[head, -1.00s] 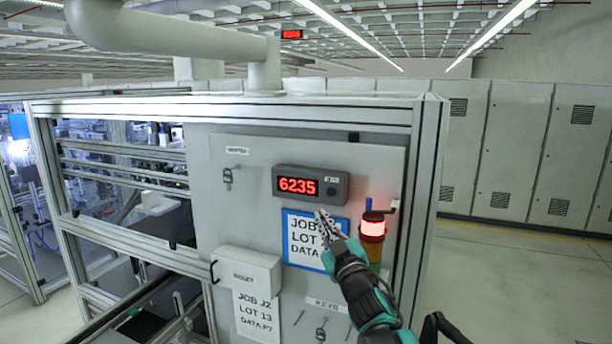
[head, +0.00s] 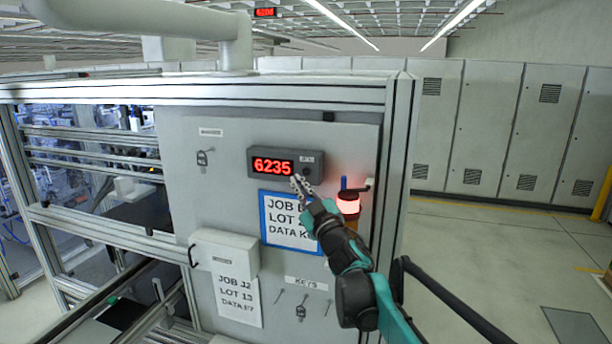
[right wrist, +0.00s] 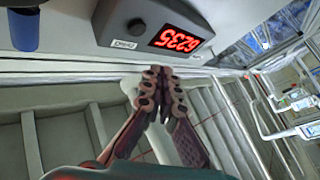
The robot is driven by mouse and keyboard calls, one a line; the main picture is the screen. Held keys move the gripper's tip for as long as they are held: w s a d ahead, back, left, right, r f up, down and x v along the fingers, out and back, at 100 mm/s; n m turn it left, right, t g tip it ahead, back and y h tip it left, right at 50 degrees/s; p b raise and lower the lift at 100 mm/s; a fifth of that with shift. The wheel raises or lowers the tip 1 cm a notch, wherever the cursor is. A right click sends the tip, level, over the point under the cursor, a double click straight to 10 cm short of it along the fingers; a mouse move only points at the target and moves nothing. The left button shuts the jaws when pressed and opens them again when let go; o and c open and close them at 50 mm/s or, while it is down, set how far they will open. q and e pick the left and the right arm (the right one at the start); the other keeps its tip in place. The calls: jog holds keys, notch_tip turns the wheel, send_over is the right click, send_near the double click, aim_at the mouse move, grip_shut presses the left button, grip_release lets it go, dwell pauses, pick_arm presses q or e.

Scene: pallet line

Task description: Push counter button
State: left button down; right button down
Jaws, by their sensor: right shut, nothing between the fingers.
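The counter (head: 317,163) is a dark grey box on the light panel with red digits reading 6235. It also shows upside down in the right wrist view (right wrist: 113,22). Its round dark button (right wrist: 136,31) lies beside the digits, under a small white label. My right gripper (head: 297,181) is shut and empty, with its tips just below the counter's lower edge in the head view. In the right wrist view the closed fingertips (right wrist: 161,73) are apart from the button in the picture; the depth gap is hard to judge. My left gripper is not in view.
A lit red signal lamp (head: 348,205) stands right of my right gripper. A blue-framed job sheet (head: 280,239) hangs below the counter, behind the gripper. A grey box (head: 226,246) juts from the panel at lower left. Open floor (head: 480,250) lies right.

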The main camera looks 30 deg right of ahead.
aim_at(306, 172)
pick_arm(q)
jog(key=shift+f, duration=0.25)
pick_arm(e)
jog(key=shift+w+d, duration=1.35)
jog(key=shift+d, duration=0.25)
jog(key=shift+w+d, duration=0.25)
jog(key=shift+r, duration=0.1)
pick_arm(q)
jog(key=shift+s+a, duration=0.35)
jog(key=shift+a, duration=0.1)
pick_arm(e)
jog(key=shift+d+r, duration=0.15)
jog(key=shift+r, duration=0.25)
dwell(1.0)
pick_arm(q)
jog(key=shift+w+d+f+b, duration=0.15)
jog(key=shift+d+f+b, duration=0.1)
jog(key=shift+b, duration=0.2)
pick_arm(e)
jog(key=shift+f, duration=0.5)
jog(key=shift+s, duration=0.1)
